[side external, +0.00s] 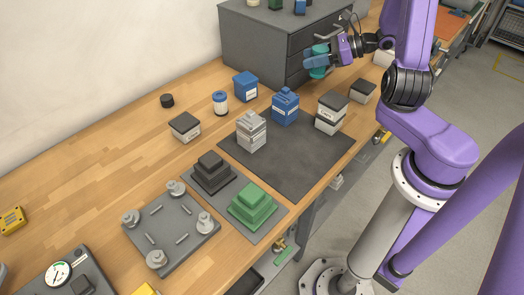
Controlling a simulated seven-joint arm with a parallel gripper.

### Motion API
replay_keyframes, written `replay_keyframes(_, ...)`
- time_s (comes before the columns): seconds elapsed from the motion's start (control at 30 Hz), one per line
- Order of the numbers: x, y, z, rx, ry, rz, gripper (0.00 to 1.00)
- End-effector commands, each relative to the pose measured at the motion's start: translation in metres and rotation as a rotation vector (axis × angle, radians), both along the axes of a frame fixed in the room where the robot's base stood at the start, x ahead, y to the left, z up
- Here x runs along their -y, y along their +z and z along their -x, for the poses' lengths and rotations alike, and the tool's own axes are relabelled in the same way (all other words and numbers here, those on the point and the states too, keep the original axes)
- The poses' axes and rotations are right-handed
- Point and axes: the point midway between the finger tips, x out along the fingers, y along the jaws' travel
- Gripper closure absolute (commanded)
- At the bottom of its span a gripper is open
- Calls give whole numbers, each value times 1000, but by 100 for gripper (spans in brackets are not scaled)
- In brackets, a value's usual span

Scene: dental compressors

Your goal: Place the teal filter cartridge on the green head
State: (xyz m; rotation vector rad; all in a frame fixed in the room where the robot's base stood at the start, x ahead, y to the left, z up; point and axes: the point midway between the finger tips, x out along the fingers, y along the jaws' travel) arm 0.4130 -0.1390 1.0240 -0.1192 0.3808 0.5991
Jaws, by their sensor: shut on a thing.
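My gripper (317,63) is at the top right of the side external view, raised in front of the grey drawer cabinet. It is shut on the teal filter cartridge (319,70), whose lower part shows below the blue fingers; the fingers hide part of it. The green head (252,207) is a stepped block on a grey plate near the table's front edge, beside a similar dark grey stepped head (212,171). Nothing rests on top of the green head. My gripper is well apart from it, farther back and to the right.
A dark mat (295,165) carries a silver block (251,131), a blue block (285,106) and a white-and-grey box (331,113). A blue box (245,86), a white-and-blue cylinder (220,103) and a grey-topped box (185,127) stand behind. A grey posted plate (171,230) lies left of the heads.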

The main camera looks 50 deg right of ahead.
Motion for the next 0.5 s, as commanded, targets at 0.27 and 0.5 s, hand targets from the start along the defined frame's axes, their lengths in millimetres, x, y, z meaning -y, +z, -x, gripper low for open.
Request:
replay_keyframes(0.27,-89,32,10,3,274,4,80)
replay_keyframes(0.5,-165,56,43,1,532,3,80)
